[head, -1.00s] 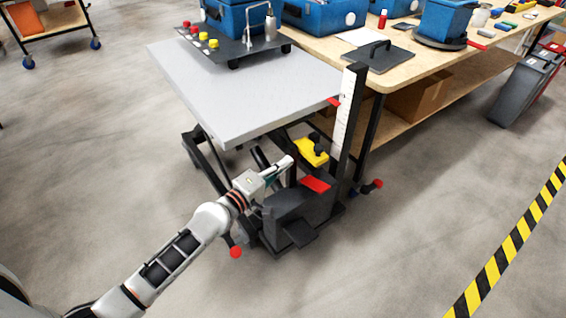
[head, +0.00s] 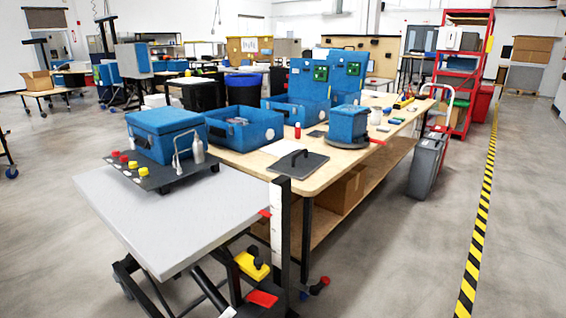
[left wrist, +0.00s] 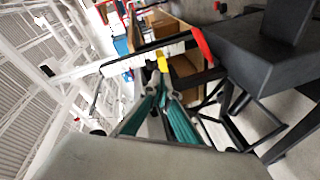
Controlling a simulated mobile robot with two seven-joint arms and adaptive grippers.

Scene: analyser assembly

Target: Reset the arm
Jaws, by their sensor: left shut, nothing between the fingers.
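My left gripper (left wrist: 164,90) shows in the left wrist view, its two teal-padded fingers closed together with nothing between them. It is close to the dark box-like base and metal frame of the lift table, which fill the right of that view. My right arm and gripper are not in view.
The grey-topped lift table (head: 165,225) stands in front, with a white scale post (head: 277,225), yellow part (head: 250,265) and red pedal (head: 262,299) beside it. The wooden workbench (head: 330,172) with blue cases lies behind.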

